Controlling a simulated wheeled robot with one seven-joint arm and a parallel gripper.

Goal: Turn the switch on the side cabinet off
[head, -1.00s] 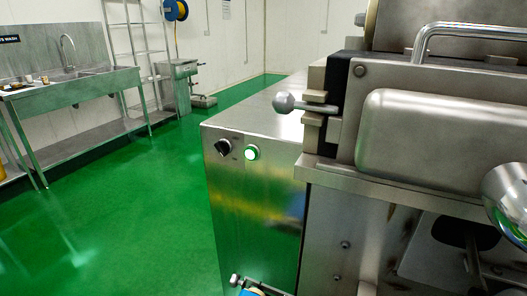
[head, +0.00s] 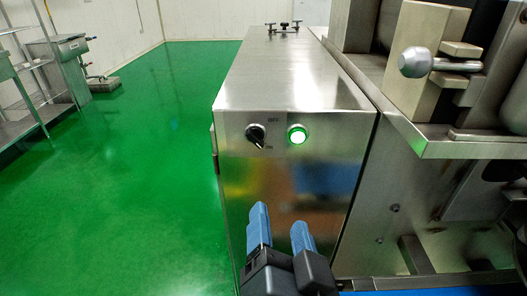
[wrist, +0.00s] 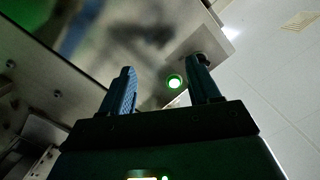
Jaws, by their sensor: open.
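The side cabinet (head: 240,195) is a long steel box in the middle of the head view. The switch (head: 256,136) is a black rotary knob on its front panel, with its pointer slanting down to the right. My gripper (head: 280,222) is open and empty, with blue fingers pointing up, below the switch and the button in the picture. The switch (wrist: 201,58) is partly hidden behind the right finger.
The encrusting machine stands right of the cabinet, with a ball-ended lever (head: 416,62) and a steel ledge (head: 455,148) sticking out. The green floor (head: 120,190) left of the cabinet is clear. A steel rack (head: 45,85) stands at far left.

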